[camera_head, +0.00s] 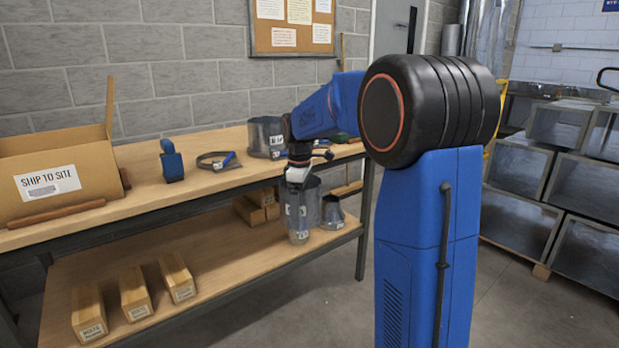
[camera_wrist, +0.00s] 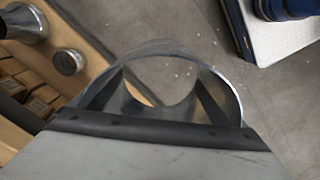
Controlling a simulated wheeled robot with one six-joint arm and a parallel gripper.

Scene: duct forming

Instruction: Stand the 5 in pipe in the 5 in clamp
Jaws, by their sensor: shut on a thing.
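My gripper (camera_head: 298,178) points down in front of the bench and is shut on the wall of a grey sheet-metal pipe (camera_head: 312,205). In the wrist view the pipe's open round rim (camera_wrist: 165,48) shows beyond the jaws, with floor visible through it. The pipe hangs below bench-top height, in front of the lower shelf. Its label is too small to read.
A wide metal pipe (camera_head: 265,136) stands on the bench behind my arm. A blue tool (camera_head: 171,161) and an open carton (camera_head: 55,170) stand left. The lower shelf (camera_head: 225,245) holds small boxes (camera_head: 135,293) and a metal fitting (camera_head: 332,212). Metal ducts (camera_head: 560,125) are stacked right.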

